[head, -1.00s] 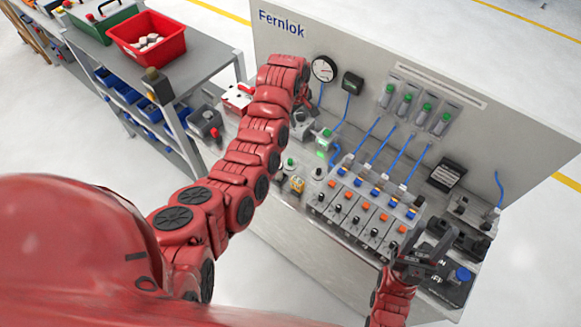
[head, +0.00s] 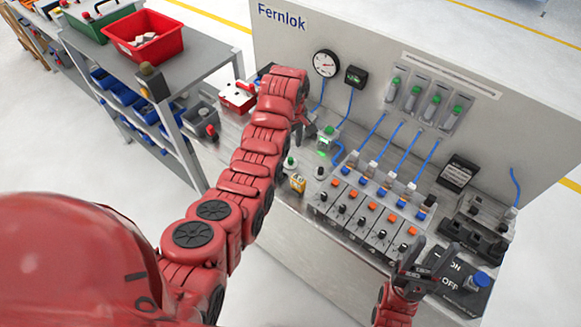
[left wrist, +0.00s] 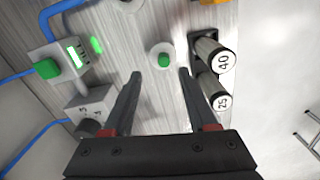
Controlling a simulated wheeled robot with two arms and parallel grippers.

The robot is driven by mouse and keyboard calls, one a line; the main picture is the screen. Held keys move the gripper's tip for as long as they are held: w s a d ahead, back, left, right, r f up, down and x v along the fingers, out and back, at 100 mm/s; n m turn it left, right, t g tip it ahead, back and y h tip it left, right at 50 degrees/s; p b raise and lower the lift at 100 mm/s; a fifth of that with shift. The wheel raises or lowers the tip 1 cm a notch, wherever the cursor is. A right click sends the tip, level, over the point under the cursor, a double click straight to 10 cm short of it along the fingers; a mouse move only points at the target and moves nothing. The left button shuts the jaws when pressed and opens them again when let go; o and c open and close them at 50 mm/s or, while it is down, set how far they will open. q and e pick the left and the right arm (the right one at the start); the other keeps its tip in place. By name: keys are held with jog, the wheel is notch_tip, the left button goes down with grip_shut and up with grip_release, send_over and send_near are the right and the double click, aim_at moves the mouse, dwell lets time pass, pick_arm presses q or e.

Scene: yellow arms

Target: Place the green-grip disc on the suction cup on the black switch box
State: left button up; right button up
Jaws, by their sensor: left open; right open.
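The green-grip disc (left wrist: 160,57) is white with a green knob in the left wrist view. It lies ahead of and between the fingers of my left gripper (left wrist: 157,72), which is open and apart from it. In the head view the disc (head: 289,162) shows just right of my left arm, and my left gripper (head: 306,125) is partly hidden by its own arm. The black switch box (head: 464,291), marked ON and OFF, lies at the bench's right end. A blue round piece (head: 482,279), apparently the suction cup, sits on it. My right gripper (head: 423,264) is open and empty beside the box.
Cylinders marked 40 (left wrist: 215,56) and 25 (left wrist: 214,92) lie close right of the left fingers. A green-button device (left wrist: 58,63) stands left. A row of grey valve blocks (head: 365,212) lies between the disc and the box. A yellow item (head: 298,183) is near the disc.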

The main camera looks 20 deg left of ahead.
aim_at(291, 159)
pick_arm(q)
jog(key=f+p, duration=0.1)
jog(key=p, duration=0.2)
jog(key=shift+s+f, duration=0.4)
jog(key=shift+f, duration=0.85)
jog(key=shift+f+p, duration=0.35)
jog(key=shift+f, duration=0.6)
jog(key=shift+c, duration=0.2)
grip_shut()
